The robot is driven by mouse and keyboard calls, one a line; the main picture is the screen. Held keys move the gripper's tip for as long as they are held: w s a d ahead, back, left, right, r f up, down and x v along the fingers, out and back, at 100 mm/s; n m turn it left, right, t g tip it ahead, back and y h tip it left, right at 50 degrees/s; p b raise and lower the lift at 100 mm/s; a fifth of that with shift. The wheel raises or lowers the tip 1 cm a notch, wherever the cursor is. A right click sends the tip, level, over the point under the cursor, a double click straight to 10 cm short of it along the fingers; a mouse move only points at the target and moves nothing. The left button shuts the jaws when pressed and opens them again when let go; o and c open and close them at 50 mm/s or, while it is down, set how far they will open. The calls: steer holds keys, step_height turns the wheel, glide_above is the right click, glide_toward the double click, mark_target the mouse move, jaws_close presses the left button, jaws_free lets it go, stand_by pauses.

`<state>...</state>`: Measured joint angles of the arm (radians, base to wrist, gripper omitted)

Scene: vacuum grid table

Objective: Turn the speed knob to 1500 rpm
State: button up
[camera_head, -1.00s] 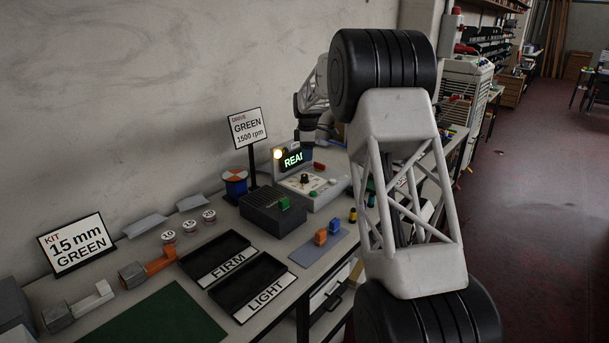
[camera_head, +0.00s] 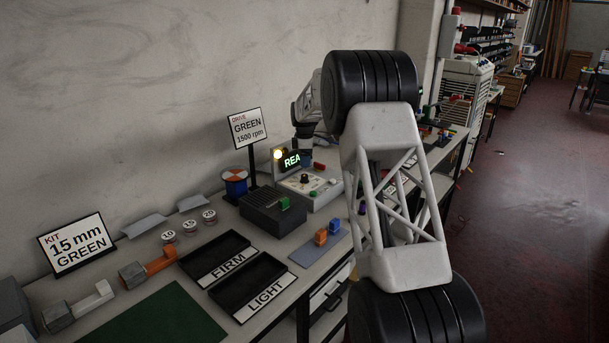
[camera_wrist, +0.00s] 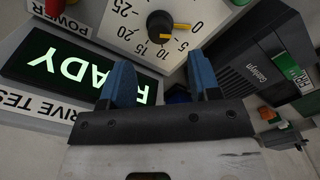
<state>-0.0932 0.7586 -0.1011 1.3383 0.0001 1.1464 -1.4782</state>
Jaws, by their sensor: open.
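The speed knob (camera_wrist: 160,24) is black with a yellow pointer, at the top of the wrist view. It sits on a white dial plate (camera_wrist: 118,28) with printed numbers from 0 to 25. The pointer aims toward the 0 side; its exact reading is hard to tell. My gripper (camera_wrist: 162,82) has two blue fingers, spread apart and empty, with the knob beyond their tips. The drive tester (camera_head: 322,192) stands on the bench in the head view, partly behind my arm. A sign (camera_head: 248,128) reads DRIVE GREEN 1500 rpm.
The green READY display (camera_wrist: 85,75) lies beside the dial, near the left finger. A red POWER button (camera_wrist: 54,8) is at upper left. A dark ribbed box (camera_wrist: 265,65) with a green part is to the right. Black FIRM and LIGHT trays (camera_head: 240,290) lie nearer on the bench.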

mark_target(305, 175)
steer(key=shift+f, duration=3.35)
steer(key=shift+c, duration=0.2)
steer(key=c, duration=0.9)
